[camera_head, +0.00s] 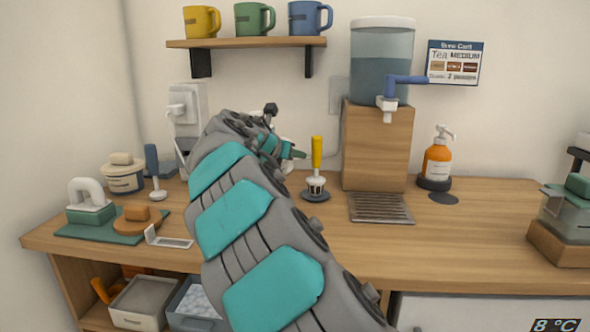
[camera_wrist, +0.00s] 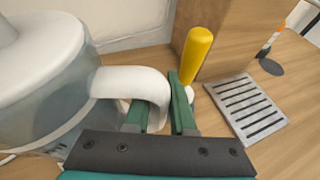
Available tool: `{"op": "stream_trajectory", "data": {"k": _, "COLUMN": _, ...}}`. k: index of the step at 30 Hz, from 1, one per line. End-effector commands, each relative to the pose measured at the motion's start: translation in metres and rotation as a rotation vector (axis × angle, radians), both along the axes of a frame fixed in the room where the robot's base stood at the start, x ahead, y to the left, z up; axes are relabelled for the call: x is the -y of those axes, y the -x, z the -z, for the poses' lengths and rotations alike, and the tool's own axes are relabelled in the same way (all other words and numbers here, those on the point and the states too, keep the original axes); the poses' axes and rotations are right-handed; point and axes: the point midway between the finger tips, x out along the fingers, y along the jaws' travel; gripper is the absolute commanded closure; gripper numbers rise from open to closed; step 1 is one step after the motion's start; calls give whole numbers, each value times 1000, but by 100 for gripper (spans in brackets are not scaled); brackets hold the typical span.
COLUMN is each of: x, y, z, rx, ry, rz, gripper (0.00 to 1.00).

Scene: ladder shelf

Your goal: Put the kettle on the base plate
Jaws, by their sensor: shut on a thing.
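The kettle (camera_wrist: 45,85) has a white lid, a clear body and a white handle (camera_wrist: 135,82); it fills the left of the wrist view. My gripper (camera_wrist: 165,92) has its green fingers closed on the outer part of that handle. In the head view my arm hides nearly all of the kettle, and my gripper (camera_head: 296,153) shows only in part near the back wall. I cannot make out the base plate in either view, nor whether the kettle's bottom touches anything.
A yellow-handled tool (camera_head: 316,155) stands close right of my gripper, also in the wrist view (camera_wrist: 194,52). A wooden stand (camera_head: 376,150) with a water tank (camera_head: 381,65) and a drip grate (camera_head: 381,208) are further right. A mug shelf (camera_head: 245,42) hangs above.

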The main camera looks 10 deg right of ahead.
Motion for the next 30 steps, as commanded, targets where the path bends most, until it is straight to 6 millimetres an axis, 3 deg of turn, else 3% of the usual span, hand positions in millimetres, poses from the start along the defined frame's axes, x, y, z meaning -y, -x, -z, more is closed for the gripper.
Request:
{"op": "stream_trajectory", "data": {"k": 9, "x": 1, "y": 1, "z": 32, "rx": 0, "ry": 2, "rz": 3, "gripper": 100}}
{"op": "stream_trajectory", "data": {"k": 16, "x": 0, "y": 0, "z": 35, "rx": 3, "ry": 0, "rz": 1, "gripper": 100}}
{"op": "stream_trajectory", "data": {"k": 17, "x": 1, "y": 0, "z": 36, "rx": 1, "ry": -1, "rz": 0, "gripper": 76}}
{"op": "stream_trajectory", "data": {"k": 24, "x": 1, "y": 0, "z": 36, "rx": 0, "ry": -1, "rz": 1, "gripper": 49}}
{"op": "stream_trajectory", "data": {"k": 30, "x": 1, "y": 0, "z": 36, "rx": 0, "ry": -1, "rz": 1, "gripper": 48}}
